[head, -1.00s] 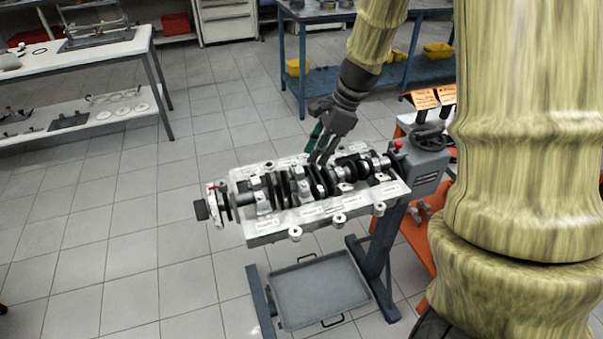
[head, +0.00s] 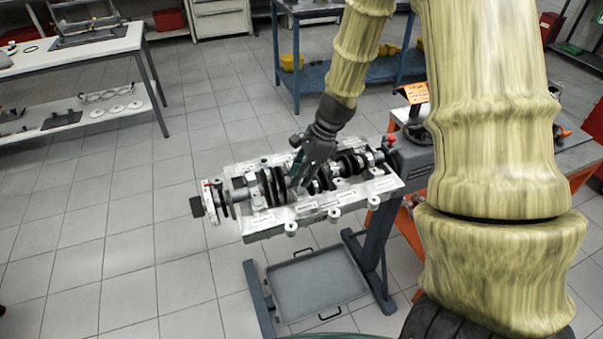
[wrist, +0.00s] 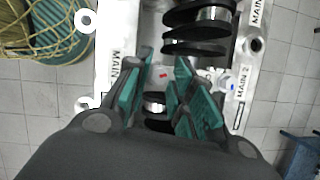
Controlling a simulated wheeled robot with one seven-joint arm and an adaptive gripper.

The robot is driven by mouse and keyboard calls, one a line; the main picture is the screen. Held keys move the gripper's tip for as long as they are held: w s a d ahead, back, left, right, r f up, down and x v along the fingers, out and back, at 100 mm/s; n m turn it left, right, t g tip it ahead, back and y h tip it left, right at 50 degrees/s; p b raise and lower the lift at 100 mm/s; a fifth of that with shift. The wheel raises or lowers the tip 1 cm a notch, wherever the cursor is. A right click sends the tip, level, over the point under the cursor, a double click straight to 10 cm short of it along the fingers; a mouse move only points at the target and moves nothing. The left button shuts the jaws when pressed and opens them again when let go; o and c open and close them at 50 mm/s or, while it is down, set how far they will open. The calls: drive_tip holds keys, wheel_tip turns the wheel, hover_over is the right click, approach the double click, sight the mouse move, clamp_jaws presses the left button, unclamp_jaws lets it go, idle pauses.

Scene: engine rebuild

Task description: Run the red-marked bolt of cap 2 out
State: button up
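The engine block (head: 255,233) lies on a stand with the crankshaft (head: 268,186) along it. My gripper (head: 298,180) reaches down over the middle of the crankshaft. In the wrist view my gripper (wrist: 161,66) is open, its teal finger pads apart. A pale metal surface, seemingly cap 2 (wrist: 160,76), shows between the pads, with a small red mark (wrist: 163,60) on it. The MAIN 2 label (wrist: 240,82) is to the right of the fingers. The fingers hide much of the cap, and I cannot make out the bolt head or whether the pads touch it.
Crank webs (wrist: 198,28) stand just beyond the fingers. A grey tray (head: 318,285) lies below the block. A white table (head: 100,45) is at the left, and a blue workbench (head: 310,75) is behind. The floor left of the stand is clear.

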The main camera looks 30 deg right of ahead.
clamp_jaws()
drive_tip(key=shift+r+n+g+p, duration=0.3)
drive_tip(key=shift+n+p, duration=0.5)
drive_tip(key=shift+p, duration=0.3)
drive_tip(key=shift+w+f+n+g+p, duration=0.1)
drive_tip(key=shift+f+n+g+p, duration=0.3)
drive_tip(key=shift+n, duration=0.3)
drive_tip(key=shift+r, duration=0.1)
unclamp_jaws()
drive_tip(key=v, duration=1.2)
drive_tip(key=shift+d, duration=0.2)
